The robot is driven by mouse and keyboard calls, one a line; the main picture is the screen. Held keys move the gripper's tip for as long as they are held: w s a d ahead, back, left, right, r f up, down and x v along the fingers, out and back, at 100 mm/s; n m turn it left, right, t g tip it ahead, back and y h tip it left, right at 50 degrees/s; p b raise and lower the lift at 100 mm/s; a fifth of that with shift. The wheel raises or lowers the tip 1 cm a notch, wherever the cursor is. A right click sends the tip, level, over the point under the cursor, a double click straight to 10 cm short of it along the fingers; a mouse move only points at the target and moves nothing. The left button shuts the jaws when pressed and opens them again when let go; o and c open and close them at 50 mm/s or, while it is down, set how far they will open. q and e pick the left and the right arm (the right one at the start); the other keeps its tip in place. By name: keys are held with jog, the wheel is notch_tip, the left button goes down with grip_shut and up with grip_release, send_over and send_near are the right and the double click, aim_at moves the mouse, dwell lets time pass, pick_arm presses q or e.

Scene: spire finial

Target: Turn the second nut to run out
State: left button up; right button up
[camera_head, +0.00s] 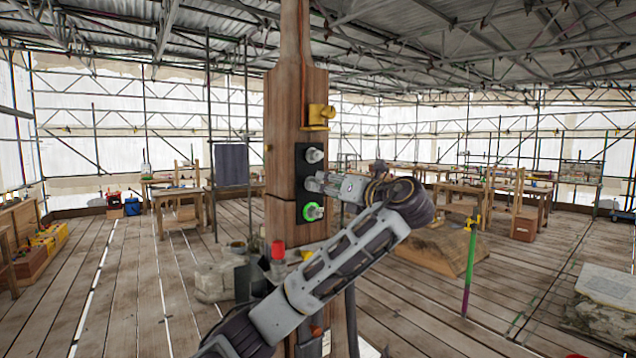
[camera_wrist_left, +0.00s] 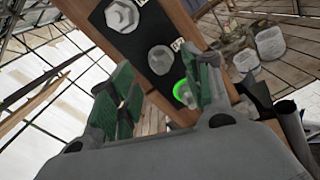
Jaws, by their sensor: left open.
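A black plate (camera_head: 300,172) on the wooden post carries three nuts in a column. The top nut (camera_head: 315,155) is pale grey and shows clear of the gripper. The lowest nut (camera_head: 313,211) has a bright green ring around it. My left gripper (camera_head: 318,184) is open in front of the plate, at the height of the middle nut, which it largely hides. In the left wrist view the middle nut (camera_wrist_left: 160,58) shows beyond the gap between the green-padded fingers (camera_wrist_left: 165,85); I cannot tell whether they touch it. The green-ringed nut (camera_wrist_left: 183,92) shows beside the right-hand finger.
A yellow bracket (camera_head: 318,117) juts from the post above the plate. A red-topped item (camera_head: 278,250) is by the post lower down. A green pole (camera_head: 470,265) stands to the right. Workbenches stand farther back, with open plank floor between.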

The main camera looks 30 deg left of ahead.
pick_arm(q)
jog(key=p+x, duration=0.1)
jog(key=x, duration=0.5)
jog(key=shift+d, duration=0.1)
jog(key=c, duration=1)
